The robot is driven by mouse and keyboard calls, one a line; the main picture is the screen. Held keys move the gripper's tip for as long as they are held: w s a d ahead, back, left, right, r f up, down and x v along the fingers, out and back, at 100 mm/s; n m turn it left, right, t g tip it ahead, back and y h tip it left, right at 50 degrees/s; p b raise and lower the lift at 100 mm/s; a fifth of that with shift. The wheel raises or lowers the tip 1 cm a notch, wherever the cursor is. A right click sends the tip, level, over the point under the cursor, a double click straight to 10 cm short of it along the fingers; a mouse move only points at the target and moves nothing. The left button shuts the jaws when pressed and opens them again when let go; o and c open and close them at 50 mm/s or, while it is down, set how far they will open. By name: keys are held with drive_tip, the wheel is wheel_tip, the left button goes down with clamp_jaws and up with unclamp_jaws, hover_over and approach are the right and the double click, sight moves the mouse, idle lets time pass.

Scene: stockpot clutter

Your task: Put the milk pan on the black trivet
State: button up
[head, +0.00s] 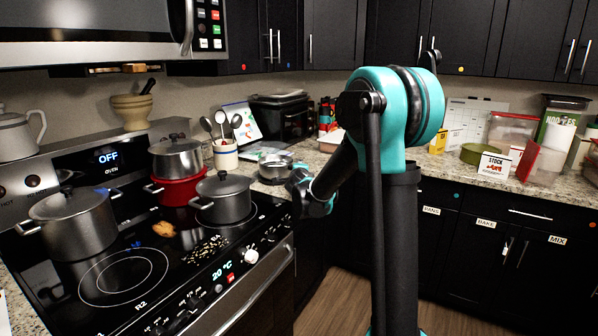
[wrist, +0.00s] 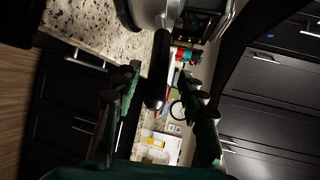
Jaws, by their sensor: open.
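The milk pan (head: 275,166) is a small steel pan on the granite counter right of the stove in the head view. In the wrist view its steel body (wrist: 146,12) is at the top edge, and its dark handle (wrist: 160,62) points down between the fingers. My gripper (head: 300,184) is beside the pan in the head view, partly hidden by my own arm. In the wrist view my gripper (wrist: 160,75) is open, one finger on each side of the handle, with gaps visible. I cannot make out the black trivet in either view.
The stove (head: 120,277) holds a grey pot (head: 75,222), a dark lidded pot (head: 224,200) and a steel pot stacked on a red one (head: 180,190). A utensil crock (head: 225,155) stands left of the pan. A black appliance (head: 280,115) stands behind it.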

drive_tip(key=v, duration=0.9)
drive_tip(key=s+a+r+n+t+y, duration=0.25)
drive_tip(key=s+r+n+y, duration=0.35)
drive_tip(key=n, duration=0.4)
drive_tip(key=s+a+f+n+g+y, duration=0.2)
drive_tip(key=s+f+n+g, duration=0.45)
drive_tip(key=s+f, duration=0.35)
drive_tip(key=s+d+f+n+g+h, duration=0.1)
drive_tip(key=s+d+f+g+h, duration=0.2)
drive_tip(key=s+d+f, duration=0.4)
drive_tip(key=s+d+f+n+g+h, duration=0.2)
drive_tip(key=s+d+f+g+h, duration=0.2)
drive_tip(key=s+d+f, duration=0.3)
drive_tip(key=s+f, duration=0.4)
drive_tip(key=s, duration=0.1)
drive_tip(key=shift+s+d+f, duration=0.2)
drive_tip(key=shift+s+d, duration=0.2)
